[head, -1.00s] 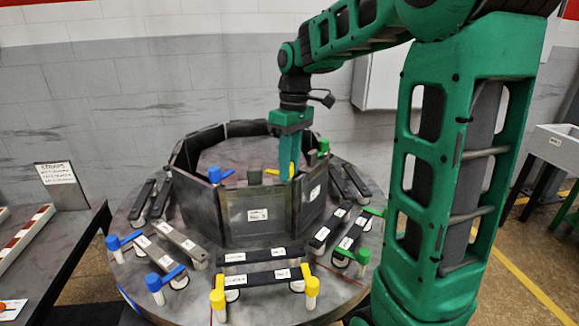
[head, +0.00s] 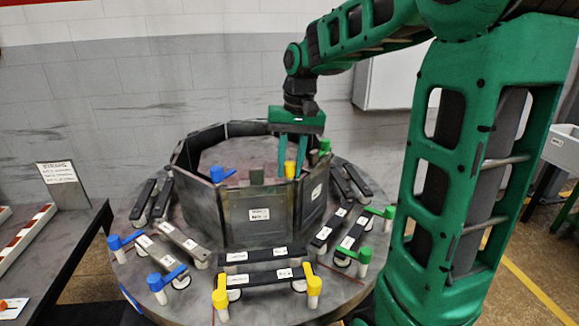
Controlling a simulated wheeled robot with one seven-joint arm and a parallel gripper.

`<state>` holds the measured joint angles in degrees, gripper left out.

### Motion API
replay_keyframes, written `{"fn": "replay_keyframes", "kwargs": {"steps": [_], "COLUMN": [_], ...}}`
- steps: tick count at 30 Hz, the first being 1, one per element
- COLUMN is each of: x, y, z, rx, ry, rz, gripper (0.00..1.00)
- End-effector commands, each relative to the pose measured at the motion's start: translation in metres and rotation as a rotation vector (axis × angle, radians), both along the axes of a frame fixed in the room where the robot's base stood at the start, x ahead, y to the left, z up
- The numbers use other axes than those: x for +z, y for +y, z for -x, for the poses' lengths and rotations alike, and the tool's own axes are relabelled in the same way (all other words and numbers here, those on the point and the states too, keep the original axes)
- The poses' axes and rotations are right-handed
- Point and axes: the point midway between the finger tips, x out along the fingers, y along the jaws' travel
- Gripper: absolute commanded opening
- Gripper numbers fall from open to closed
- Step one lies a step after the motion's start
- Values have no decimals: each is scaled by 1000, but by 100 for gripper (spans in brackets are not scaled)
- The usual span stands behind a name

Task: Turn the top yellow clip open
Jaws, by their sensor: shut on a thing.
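The top yellow clip (head: 290,170) is at the upper edge of the grey panel ring, on its right front side. My gripper (head: 291,172) points down from above, with one green finger on each side of the clip. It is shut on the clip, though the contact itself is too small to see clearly. Only the clip's yellow upper part shows; its lower part is hidden by the fingers and the front panel (head: 258,214).
A top blue clip (head: 218,174) and a top green clip (head: 324,146) also stand on the ring. Two lower yellow clips (head: 314,287) are on the round table (head: 262,317) in front, with black straps (head: 265,278) between them. My forearm occupies the right side.

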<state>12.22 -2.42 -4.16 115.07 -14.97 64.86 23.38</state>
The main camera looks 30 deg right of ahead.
Motion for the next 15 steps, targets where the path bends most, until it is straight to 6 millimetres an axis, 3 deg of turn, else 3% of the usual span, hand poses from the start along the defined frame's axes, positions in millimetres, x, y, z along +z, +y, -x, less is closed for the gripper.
{"fn": "replay_keyframes", "kwargs": {"steps": [15], "x": [2], "y": [-1], "z": [-3], "rx": [-154], "ry": [-9], "rz": [1], "gripper": [2]}}
